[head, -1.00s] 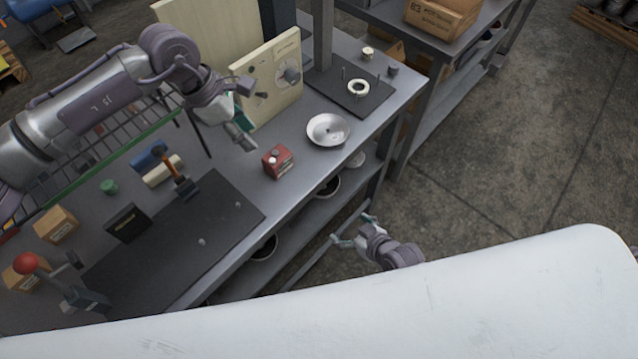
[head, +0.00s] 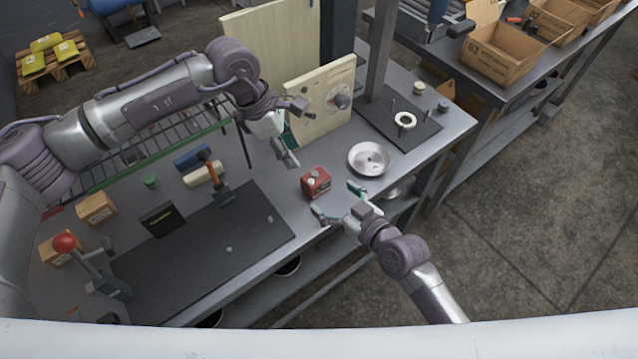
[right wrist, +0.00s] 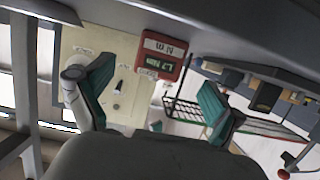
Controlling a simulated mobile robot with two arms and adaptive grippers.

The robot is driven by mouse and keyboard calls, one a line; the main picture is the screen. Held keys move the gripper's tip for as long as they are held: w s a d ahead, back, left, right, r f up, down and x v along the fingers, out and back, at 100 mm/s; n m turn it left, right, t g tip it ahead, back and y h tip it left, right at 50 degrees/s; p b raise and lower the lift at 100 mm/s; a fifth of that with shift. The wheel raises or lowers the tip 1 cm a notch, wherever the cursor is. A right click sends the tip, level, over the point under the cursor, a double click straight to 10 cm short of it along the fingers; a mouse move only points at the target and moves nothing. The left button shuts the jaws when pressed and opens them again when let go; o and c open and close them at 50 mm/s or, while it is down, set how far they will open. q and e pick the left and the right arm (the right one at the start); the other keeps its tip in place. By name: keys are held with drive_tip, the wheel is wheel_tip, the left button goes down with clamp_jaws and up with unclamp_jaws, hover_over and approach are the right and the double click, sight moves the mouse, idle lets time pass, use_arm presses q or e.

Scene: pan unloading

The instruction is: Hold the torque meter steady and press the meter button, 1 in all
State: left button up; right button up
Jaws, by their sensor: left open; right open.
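The red torque meter (head: 318,184) stands near the front edge of the grey bench in the head view. A pale round spot shows on it, probably the meter button (head: 311,182). The meter (right wrist: 161,58) also shows in the right wrist view, with a lit display facing the camera, between my right fingers. My right gripper (head: 337,201) is open and empty just in front of the meter at the bench edge, apart from it as far as I can tell. My left gripper (head: 296,135) is open and empty above and behind the meter.
A metal dish (head: 369,158) sits right of the meter. A cream panel with a dial (head: 322,98) stands behind. A dark plate with pegs (head: 400,122) is at the right.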

sight(322, 188)
drive_tip(key=x, duration=0.7)
drive_tip(key=shift+w+a+f, duration=0.1)
drive_tip(key=shift+w+a, duration=0.05)
drive_tip(key=shift+c, duration=0.2)
drive_tip(key=c, duration=1.3)
use_arm(q)
clamp_jaws()
use_arm(e)
drive_tip(key=shift+c, duration=0.6)
